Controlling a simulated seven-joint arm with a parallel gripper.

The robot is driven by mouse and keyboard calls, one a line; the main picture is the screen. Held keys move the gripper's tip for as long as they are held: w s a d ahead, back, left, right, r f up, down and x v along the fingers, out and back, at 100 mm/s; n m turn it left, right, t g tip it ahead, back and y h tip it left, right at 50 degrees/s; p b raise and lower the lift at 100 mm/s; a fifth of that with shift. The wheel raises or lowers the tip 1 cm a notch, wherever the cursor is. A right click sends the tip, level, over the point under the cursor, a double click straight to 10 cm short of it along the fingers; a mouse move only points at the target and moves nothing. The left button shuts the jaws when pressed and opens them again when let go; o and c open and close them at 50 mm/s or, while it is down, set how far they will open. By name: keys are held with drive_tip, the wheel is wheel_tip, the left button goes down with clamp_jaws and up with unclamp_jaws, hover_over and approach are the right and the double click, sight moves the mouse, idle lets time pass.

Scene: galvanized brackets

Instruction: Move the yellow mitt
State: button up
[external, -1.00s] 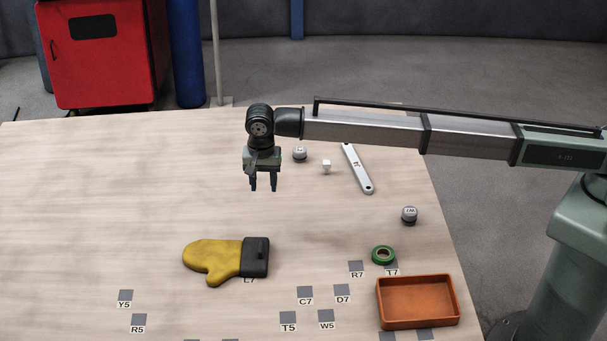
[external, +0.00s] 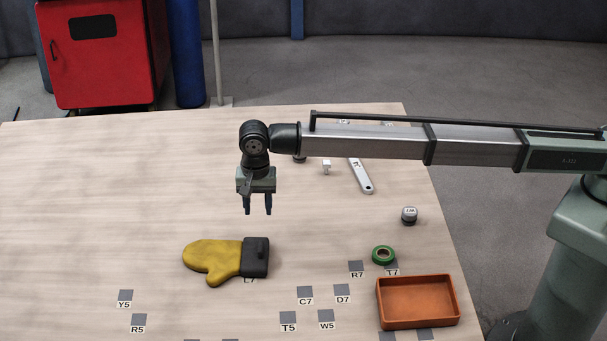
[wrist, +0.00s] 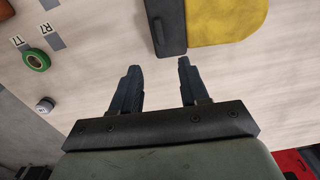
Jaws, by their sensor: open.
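The yellow mitt (external: 212,257) lies flat on the table, with its dark grey cuff (external: 255,258) at the right end and its thumb toward the front. The cuff covers part of the square marked L7 or E7; the first letter is hard to read. My gripper (external: 257,208) is open and empty, pointing down above the table, behind the cuff in the external view and apart from it. In the wrist view my gripper (wrist: 158,78) has its fingers apart, with the mitt (wrist: 224,18) and its cuff (wrist: 166,25) beyond the fingertips at the top edge.
A green tape roll (external: 383,255) and an orange tray (external: 418,302) sit at the right front. A grey knob-like piece (external: 409,215), a wrench (external: 361,178) and a small white block (external: 326,167) lie farther back. Labelled squares dot the front. The table's left side is clear.

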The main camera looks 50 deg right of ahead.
sight(261, 244)
wheel_tip(261, 244, down, 13)
drive_tip(key=shift+r, duration=0.1)
idle(0.5)
clamp_jaws()
idle(0.4)
